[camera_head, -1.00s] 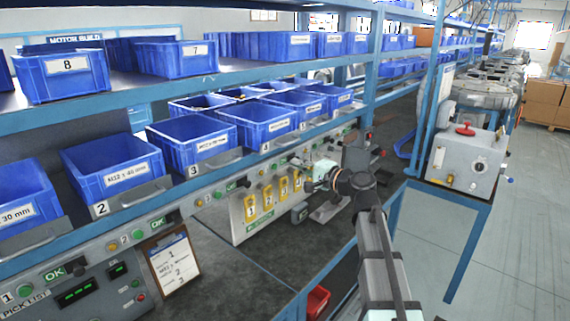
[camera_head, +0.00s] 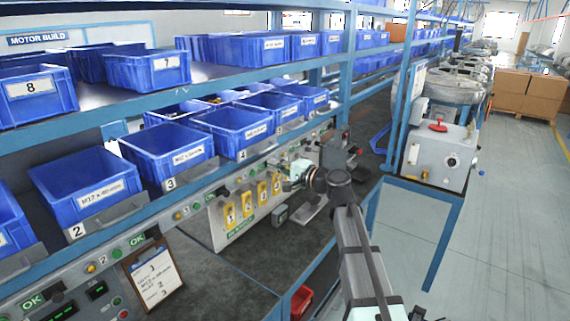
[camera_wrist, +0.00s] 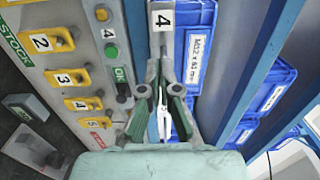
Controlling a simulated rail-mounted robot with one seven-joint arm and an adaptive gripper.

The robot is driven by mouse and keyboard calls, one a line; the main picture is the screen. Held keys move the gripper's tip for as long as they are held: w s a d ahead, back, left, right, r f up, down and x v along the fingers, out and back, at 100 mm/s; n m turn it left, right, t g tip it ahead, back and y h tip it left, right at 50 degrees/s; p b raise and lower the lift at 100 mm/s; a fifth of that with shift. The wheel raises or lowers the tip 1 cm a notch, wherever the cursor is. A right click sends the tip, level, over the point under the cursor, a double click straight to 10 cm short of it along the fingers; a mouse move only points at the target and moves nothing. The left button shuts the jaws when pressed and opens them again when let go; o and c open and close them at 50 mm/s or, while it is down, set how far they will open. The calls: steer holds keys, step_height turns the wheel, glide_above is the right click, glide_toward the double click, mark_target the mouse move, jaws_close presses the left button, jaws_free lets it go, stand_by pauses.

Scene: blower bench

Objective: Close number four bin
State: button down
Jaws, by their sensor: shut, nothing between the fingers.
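The number four bin (camera_head: 236,128) is a blue bin in the lower shelf row, above a small "4" label. In the wrist view, its blue front (camera_wrist: 196,55) with a printed card stands right of a grey strip bearing the "4" label (camera_wrist: 163,20). My gripper (camera_head: 289,181) is in front of the bench panel, right of and below the bin in the head view. In the wrist view my gripper (camera_wrist: 163,68) is shut and empty, with its fingertips over the grey strip below the label. Whether they touch it, I cannot tell.
Bin 3 (camera_head: 167,152) and bin 2 (camera_head: 85,187) stand to the left. A panel with yellow numbered tags (camera_head: 246,207) and green buttons (camera_wrist: 112,52) lies beside my gripper. A clipboard (camera_head: 153,274) leans on the bench.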

mark_target(248, 154)
steer(key=p+x, duration=0.2)
steer(key=x, duration=0.7)
steer(key=shift+p, duration=0.35)
